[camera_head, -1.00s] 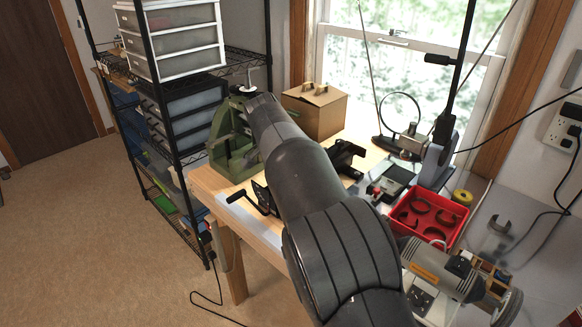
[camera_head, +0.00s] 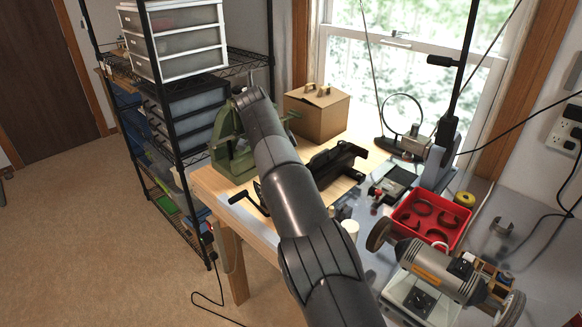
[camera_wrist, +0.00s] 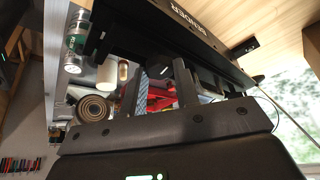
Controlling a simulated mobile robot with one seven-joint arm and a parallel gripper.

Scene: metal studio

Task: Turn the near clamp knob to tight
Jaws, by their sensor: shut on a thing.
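The black bender (camera_head: 334,162) lies on the wooden bench. In the wrist view the bender (camera_wrist: 180,28), with its white lettering, hangs large across the top. My gripper (camera_wrist: 162,82) has its two dark fingers pointing up at the bender's edge, a small gap apart. They are shut on a small dark part between them, which I take for the near clamp knob. Its shape and its turn position are hard to make out. In the head view my arm hides the gripper and the knob.
A green press (camera_head: 232,145) and a cardboard box (camera_head: 316,115) stand behind on the bench. A red tray (camera_head: 452,208) and a bench grinder (camera_head: 437,270) stand to the right. A black crank handle (camera_head: 243,197) sticks out at the bench's left edge. A wire shelf (camera_head: 235,56) stands at left.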

